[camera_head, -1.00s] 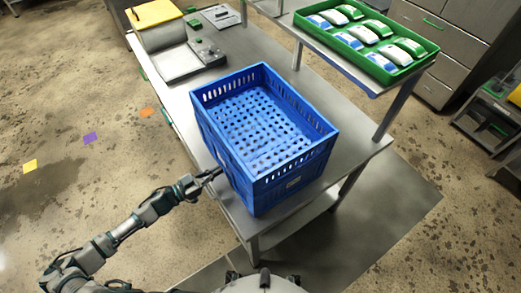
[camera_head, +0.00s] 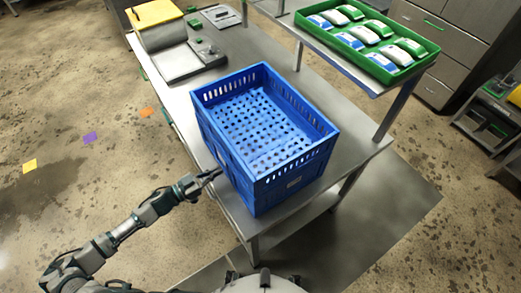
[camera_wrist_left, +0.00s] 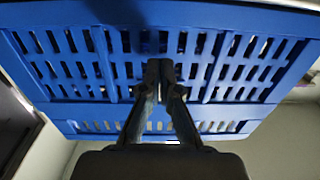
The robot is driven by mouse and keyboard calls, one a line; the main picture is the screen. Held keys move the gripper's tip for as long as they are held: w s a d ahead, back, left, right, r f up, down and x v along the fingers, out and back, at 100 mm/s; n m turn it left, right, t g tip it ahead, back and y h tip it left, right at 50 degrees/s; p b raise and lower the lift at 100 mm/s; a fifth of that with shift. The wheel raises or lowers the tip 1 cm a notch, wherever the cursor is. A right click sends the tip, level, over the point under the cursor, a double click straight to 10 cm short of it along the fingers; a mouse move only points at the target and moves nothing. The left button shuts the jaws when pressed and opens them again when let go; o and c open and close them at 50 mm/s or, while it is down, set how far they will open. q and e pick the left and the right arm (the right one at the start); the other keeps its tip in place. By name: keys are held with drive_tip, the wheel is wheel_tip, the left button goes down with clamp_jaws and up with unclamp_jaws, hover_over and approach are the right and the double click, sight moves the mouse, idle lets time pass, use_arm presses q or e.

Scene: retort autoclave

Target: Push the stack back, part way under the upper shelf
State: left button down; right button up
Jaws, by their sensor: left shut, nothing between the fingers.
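The stack shows as a tall blue crate body (camera_head: 285,182), empty inside, with slotted walls and a perforated floor. It stands upright on the steel table near its front corner. The upper shelf (camera_head: 374,90) is behind it, to the upper right. My left gripper (camera_head: 213,176) is shut with nothing in it, at the crate's left side. In the left wrist view the closed fingertips (camera_wrist_left: 159,66) point at the slotted blue wall (camera_wrist_left: 88,68); I cannot tell whether they touch it. My right gripper is not in view.
A green tray (camera_head: 436,53) with several blue-and-white and green-and-white packs sits on the upper shelf. A shelf post (camera_head: 396,108) rises from the table right of the crate. A scale-like device (camera_head: 180,64) stands at the table's far left. Bare tabletop (camera_head: 262,50) lies behind the crate.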

sight(224, 167)
use_arm(q)
drive_tip(key=shift+p+x, duration=0.4)
drive_tip(key=shift+x, duration=2.75)
drive_tip(key=shift+d+r, duration=0.25)
drive_tip(key=shift+d, duration=0.05)
